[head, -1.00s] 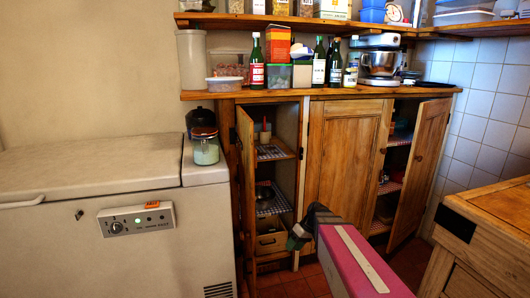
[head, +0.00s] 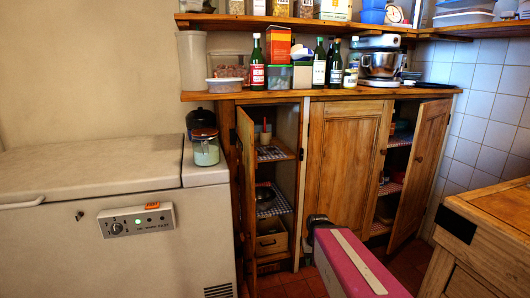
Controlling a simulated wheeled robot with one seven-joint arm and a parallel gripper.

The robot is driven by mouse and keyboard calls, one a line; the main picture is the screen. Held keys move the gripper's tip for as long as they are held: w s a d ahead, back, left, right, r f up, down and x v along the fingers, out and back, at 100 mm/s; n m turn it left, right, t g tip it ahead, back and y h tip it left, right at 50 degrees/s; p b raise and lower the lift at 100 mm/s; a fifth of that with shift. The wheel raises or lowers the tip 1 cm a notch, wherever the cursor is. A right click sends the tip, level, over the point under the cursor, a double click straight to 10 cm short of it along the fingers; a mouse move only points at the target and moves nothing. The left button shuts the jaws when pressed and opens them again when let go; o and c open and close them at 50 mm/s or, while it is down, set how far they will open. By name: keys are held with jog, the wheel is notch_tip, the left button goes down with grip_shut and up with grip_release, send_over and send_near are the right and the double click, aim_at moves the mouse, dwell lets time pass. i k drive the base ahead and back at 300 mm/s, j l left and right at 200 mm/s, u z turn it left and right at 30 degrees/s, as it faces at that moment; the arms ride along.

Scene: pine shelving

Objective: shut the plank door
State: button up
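The low pine cupboard has two doors standing open. The left door (head: 247,190) is swung outward and shows nearly edge-on beside the freezer. The right door (head: 420,172) is swung outward at the right, with a small knob on its face. I cannot tell for certain which one is the plank door. My pink arm link (head: 352,262) reaches in from the bottom, in front of the cupboard's lower middle. Only a dark bit of my gripper end (head: 318,220) shows past it; the fingers are hidden. No contact with either door is visible.
A panelled front (head: 342,165) lies between the two openings. A white chest freezer (head: 80,235) stands close to the left door. A wooden cabinet (head: 490,225) stands at the right, near the right door. Bottles and a mixer (head: 380,62) stand on the cupboard top.

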aim_at(247, 154)
jog(key=k+j, duration=0.1)
jog(key=j, duration=0.35)
jog(key=k+j, duration=0.15)
jog(key=j, duration=0.3)
jog(key=k+j, duration=0.1)
jog(key=j, duration=0.35)
jog(key=k+j, duration=0.15)
jog(key=z, duration=0.05)
